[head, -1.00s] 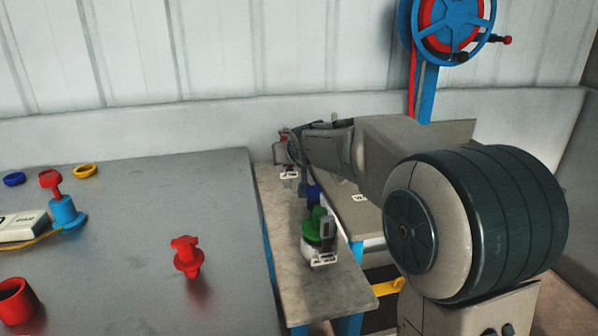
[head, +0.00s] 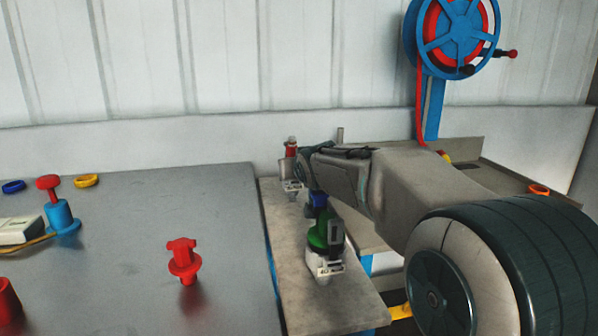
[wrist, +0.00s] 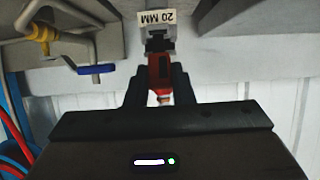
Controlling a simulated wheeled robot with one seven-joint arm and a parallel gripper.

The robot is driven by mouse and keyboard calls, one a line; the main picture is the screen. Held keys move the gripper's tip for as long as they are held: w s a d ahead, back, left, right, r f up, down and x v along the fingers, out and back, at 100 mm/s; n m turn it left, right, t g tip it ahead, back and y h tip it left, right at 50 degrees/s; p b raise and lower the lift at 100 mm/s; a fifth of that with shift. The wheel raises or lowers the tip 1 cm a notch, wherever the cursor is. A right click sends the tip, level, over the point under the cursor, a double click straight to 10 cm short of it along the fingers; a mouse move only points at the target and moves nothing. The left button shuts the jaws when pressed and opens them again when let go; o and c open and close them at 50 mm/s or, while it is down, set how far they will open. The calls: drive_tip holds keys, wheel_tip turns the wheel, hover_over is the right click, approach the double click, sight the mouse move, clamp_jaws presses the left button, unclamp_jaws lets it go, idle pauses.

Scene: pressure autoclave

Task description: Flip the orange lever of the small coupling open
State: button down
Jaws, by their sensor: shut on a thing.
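A small coupling stands at the far end of the narrow grey bench in the head view, with a white label (head: 292,186) below it. In the wrist view the label (wrist: 156,17) reads 20 MM, upside down. A red part with a pale tip (wrist: 159,72) sticks out from the fitting; its upright top shows in the head view (head: 291,148). My gripper (wrist: 159,82) has its dark fingers on both sides of this part and is shut on it. I cannot tell whether this red part is the orange lever. My gripper and wrist partly hide the coupling in the head view.
A larger green coupling (head: 322,236) and a blue part (head: 318,199) stand nearer on the same bench. In the wrist view a blue-handled valve (wrist: 97,70) is at upper left. A red fitting (head: 184,262) stands on the dark table (head: 120,260). A blue reel (head: 457,35) stands at the back right.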

drive_tip(key=c, duration=1.2)
unclamp_jaws()
drive_tip(key=shift+c, duration=0.2)
wheel_tip(320, 180, up, 5)
drive_tip(key=p, duration=0.2)
drive_tip(key=shift+f+p, duration=0.15)
drive_tip(key=shift+p, duration=0.15)
drive_tip(key=s+d+r, duration=0.4)
drive_tip(key=d+r, duration=0.2)
drive_tip(key=d, duration=0.4)
drive_tip(key=shift+s+d+r, duration=0.2)
drive_tip(key=shift+s+d, duration=0.05)
drive_tip(key=shift+d, duration=0.1)
